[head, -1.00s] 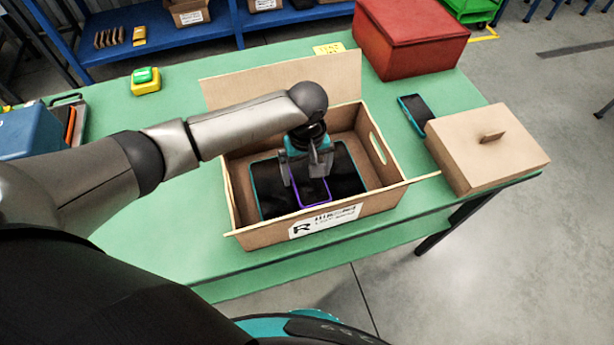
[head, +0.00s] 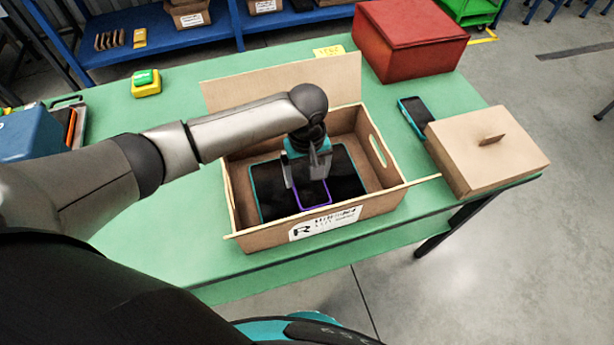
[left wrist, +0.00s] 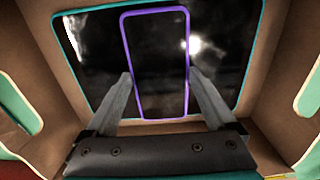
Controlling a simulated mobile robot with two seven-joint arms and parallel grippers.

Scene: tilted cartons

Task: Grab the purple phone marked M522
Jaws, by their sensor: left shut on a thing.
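The purple-rimmed phone (head: 313,194) lies in the open carton (head: 270,237), over a larger dark tablet with a teal rim (head: 267,192). In the left wrist view the phone (left wrist: 157,60) stands out against the tablet's dark screen (left wrist: 95,50). My left gripper (head: 307,180) reaches down into the carton, with one finger on each long side of the phone. It is shut on the phone; in the left wrist view its fingers (left wrist: 160,95) sit at the phone's edges. No M522 mark is readable. My right gripper is not in view.
A lidded cardboard box (head: 487,150) and a teal-edged phone (head: 414,114) are right of the carton. A red box (head: 409,42) stands behind. A green-and-yellow button (head: 146,83) is at left. The carton walls surround my gripper.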

